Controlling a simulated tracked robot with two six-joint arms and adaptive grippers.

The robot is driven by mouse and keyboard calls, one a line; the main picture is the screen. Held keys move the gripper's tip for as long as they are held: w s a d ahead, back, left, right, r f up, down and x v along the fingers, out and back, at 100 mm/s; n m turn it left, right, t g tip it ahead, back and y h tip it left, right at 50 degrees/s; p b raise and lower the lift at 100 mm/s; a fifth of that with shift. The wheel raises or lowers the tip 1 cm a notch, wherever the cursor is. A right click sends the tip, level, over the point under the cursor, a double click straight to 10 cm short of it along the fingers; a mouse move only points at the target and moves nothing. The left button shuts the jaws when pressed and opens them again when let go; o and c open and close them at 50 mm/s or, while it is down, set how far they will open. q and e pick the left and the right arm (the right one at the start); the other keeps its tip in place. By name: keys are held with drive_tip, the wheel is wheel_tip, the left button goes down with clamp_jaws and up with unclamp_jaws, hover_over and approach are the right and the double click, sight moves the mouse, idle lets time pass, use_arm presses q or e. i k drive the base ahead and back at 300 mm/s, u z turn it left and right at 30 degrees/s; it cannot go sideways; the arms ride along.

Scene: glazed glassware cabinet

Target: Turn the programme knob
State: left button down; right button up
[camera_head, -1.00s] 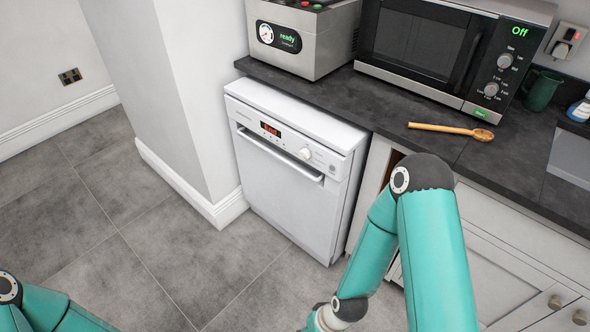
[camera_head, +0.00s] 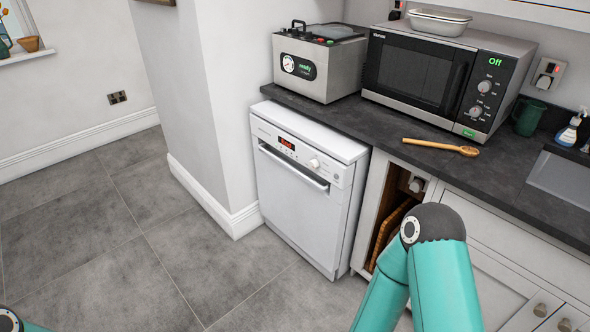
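A white dishwasher (camera_head: 300,200) stands under the counter with its door shut. Its round white programme knob (camera_head: 314,163) is on the top front panel, right of a small red-lit display (camera_head: 286,144) that is too small to read clearly. A silver microwave (camera_head: 440,75) on the counter also has two knobs, an upper one (camera_head: 484,86) and a lower one (camera_head: 475,111). My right arm is in front of the cabinets at lower right, but its gripper is out of view. Only a bit of my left arm shows at the bottom left corner; its gripper is out of view.
A vacuum sealer-like silver appliance (camera_head: 315,65) and a wooden spoon (camera_head: 440,146) are on the dark counter (camera_head: 380,130). A green mug (camera_head: 527,117) stands right of the microwave. An open niche (camera_head: 395,210) is right of the dishwasher. The floor in front is clear.

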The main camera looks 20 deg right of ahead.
sight(313, 164)
drive_tip(key=u, duration=0.15)
drive_tip(key=i, duration=1)
